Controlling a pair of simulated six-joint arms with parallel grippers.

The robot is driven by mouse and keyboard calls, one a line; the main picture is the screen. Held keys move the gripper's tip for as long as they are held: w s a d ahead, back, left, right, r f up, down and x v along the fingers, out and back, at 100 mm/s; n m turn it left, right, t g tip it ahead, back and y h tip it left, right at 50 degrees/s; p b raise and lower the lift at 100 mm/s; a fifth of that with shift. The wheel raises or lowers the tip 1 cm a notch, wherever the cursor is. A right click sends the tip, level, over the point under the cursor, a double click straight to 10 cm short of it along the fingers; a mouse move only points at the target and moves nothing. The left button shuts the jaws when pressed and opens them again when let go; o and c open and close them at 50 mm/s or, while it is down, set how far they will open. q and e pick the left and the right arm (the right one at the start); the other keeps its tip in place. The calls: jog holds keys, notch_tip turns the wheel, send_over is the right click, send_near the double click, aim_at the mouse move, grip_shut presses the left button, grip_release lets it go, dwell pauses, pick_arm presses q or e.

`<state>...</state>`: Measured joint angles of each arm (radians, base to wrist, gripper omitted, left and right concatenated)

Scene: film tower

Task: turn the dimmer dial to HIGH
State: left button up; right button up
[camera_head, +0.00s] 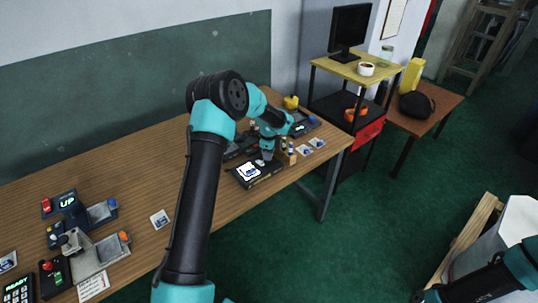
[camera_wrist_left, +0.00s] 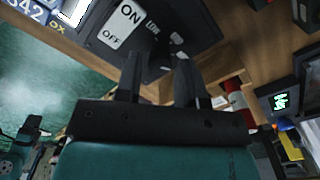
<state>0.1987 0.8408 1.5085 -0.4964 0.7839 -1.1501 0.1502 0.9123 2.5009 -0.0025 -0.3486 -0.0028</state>
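A black dimmer box (camera_head: 262,178) sits near the table's front edge in the head view. Its white ON/OFF switch panel (camera_head: 247,172) faces up. In the left wrist view the panel (camera_wrist_left: 122,26) shows beside the word LOW and a small white mark. My left gripper (camera_head: 265,160) points down over the right part of the box. In the left wrist view its two fingers (camera_wrist_left: 158,62) are apart at the box's dark top. The dial itself is dark and hard to make out between them; contact cannot be told. My right arm is at the lower right, its gripper (camera_head: 431,295) barely showing.
Small bottles (camera_head: 290,153) and photo cards (camera_head: 310,146) lie just right of the box. A device with a green display (camera_head: 302,127) stands behind. More control devices (camera_head: 85,215) fill the table's left end. The middle of the table is mostly clear.

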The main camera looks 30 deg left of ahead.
pick_arm(q)
notch_tip(320, 180, up, 17)
jog(key=shift+f, duration=0.2)
dwell(0.7)
